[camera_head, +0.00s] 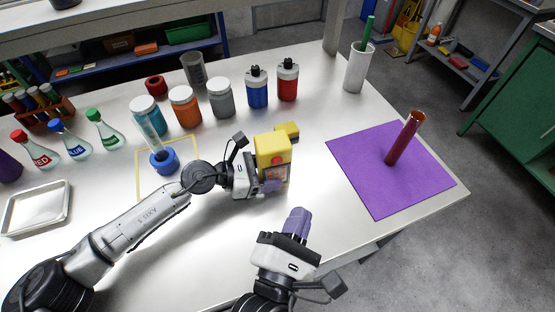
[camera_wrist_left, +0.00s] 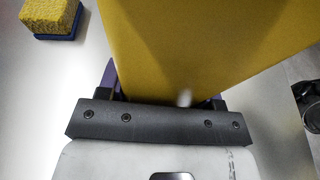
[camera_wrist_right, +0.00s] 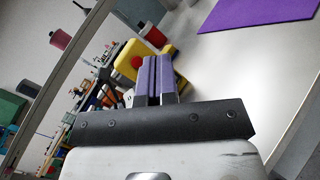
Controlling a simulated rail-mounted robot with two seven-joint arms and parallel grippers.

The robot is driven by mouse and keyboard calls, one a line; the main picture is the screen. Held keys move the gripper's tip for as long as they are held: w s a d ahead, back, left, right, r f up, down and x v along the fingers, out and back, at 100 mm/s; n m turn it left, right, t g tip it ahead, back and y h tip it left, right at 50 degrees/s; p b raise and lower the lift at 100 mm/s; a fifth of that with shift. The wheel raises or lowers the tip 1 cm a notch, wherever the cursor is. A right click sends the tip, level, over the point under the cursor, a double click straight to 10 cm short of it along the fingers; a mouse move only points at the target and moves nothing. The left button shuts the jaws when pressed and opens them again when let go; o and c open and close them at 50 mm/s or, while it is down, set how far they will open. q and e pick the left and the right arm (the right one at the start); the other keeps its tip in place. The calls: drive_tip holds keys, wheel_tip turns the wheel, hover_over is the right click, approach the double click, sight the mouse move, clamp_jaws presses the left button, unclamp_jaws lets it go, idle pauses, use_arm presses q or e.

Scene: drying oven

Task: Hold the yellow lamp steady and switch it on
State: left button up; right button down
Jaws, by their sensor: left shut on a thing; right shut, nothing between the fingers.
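The yellow lamp (camera_head: 272,147) is a boxy block with a red round button (camera_head: 277,160) on the face toward me. It stands upright on the table, right of the middle. My left gripper (camera_head: 268,187) is shut on the lamp's lower part from the left; the lamp fills much of the left wrist view (camera_wrist_left: 200,45). My right gripper (camera_head: 296,222) is shut and empty, in front of the lamp and apart from it. In the right wrist view its purple fingers (camera_wrist_right: 156,75) are together, with the lamp (camera_wrist_right: 130,60) and its red button (camera_wrist_right: 137,62) just beyond them.
A yellow sponge with a blue base (camera_wrist_left: 50,15) lies behind the lamp. A purple mat (camera_head: 365,180) with a dark red tube (camera_head: 404,140) lies to the right. Several jars and bottles (camera_head: 220,98) stand behind. The table's front edge is close to my right gripper.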

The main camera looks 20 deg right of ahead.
sight(277, 161)
drive_tip(key=w, duration=0.8)
drive_tip(key=shift+w, duration=0.35)
drive_tip(key=shift+w, duration=0.1)
idle(1.9)
drive_tip(key=shift+w, duration=0.35)
